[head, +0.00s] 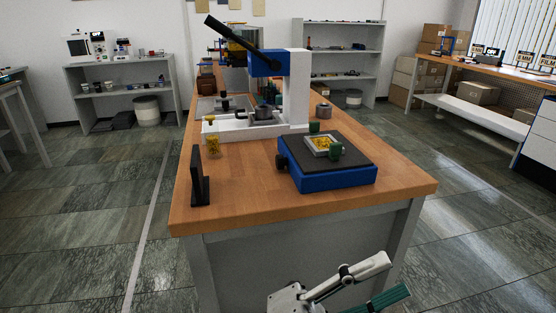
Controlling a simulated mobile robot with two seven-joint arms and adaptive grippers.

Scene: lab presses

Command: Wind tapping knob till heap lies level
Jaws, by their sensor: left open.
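A blue tapping box (327,182) with a dark top stands at the front right of the wooden table. A small dark knob (281,162) sits on its left side. On the top lies a pale square tray (309,149) holding a yellow heap (322,142); its surface is too small to judge as level or uneven. My left gripper (396,277) is open and empty, low in front of the table and well apart from the box. My right gripper is out of view.
A white and blue lever press (298,90) stands farther back. The tabletop between bracket and box is clear.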

